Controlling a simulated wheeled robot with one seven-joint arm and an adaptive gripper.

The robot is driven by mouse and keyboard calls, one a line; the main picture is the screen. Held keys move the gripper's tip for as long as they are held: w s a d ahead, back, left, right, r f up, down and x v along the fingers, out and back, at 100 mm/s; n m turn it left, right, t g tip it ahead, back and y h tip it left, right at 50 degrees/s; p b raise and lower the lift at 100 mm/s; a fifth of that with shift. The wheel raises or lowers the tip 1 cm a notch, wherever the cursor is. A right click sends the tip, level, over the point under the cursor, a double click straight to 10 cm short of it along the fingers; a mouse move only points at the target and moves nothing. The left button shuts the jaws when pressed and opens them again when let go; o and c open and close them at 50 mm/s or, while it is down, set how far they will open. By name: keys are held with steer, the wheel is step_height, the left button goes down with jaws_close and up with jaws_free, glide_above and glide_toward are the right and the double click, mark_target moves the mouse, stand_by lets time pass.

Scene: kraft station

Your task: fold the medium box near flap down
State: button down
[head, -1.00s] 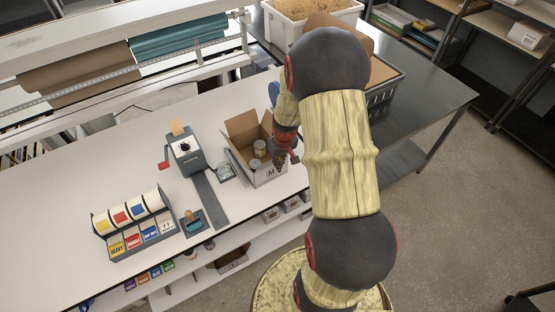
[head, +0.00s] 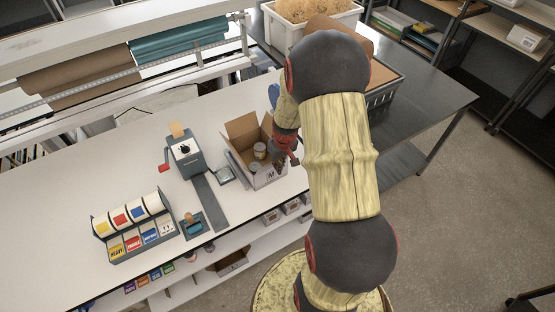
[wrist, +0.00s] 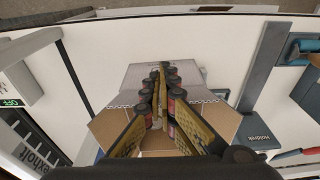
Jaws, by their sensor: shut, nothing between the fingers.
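The medium box (head: 240,156) stands open on the white table, with an "M" label on its near side and brown flaps spread out. Jars (head: 259,149) stand inside it. My gripper (head: 279,166) is at the box's near right side, beside the jars in the picture, partly hidden by my arm. In the wrist view, my gripper (wrist: 161,68) is shut and empty, its fingers in front of a pale box panel (wrist: 130,88). Brown flaps show to the left (wrist: 108,126) and right (wrist: 226,118). I cannot tell whether the fingertips touch the box.
A grey dispenser (head: 185,157) with a red handle stands left of the box, and a dark strip (head: 209,200) lies before it. A label dispenser (head: 133,225) is farther left. Paper rolls (head: 75,76) hang behind. A dark metal table (head: 430,95) lies to the right.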

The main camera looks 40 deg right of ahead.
mark_target(271, 167)
steer(key=shift+w+d+r+b, duration=0.1)
steer(key=shift+w+d+b, duration=0.1)
steer(key=shift+w, duration=0.8)
steer(key=shift+w+d+f+b, duration=0.1)
steer(key=shift+w+d+b, duration=0.1)
steer(key=shift+w, duration=0.8)
steer(key=shift+w+d+r+b, duration=0.1)
steer(key=shift+w+d, duration=0.1)
steer(key=shift+w, duration=0.8)
steer(key=shift+w, duration=0.1)
steer(key=shift+w+d+f+b, duration=0.1)
steer(key=shift+w+f+b, duration=0.15)
steer(key=shift+w, duration=0.3)
steer(key=shift+w+d+f+b, duration=0.2)
steer(key=shift+w+b, duration=0.1)
steer(key=shift+w, duration=0.3)
steer(key=shift+w+d+f+b, duration=0.1)
steer(key=shift+w+f+b, duration=0.15)
steer(key=shift+w, duration=0.3)
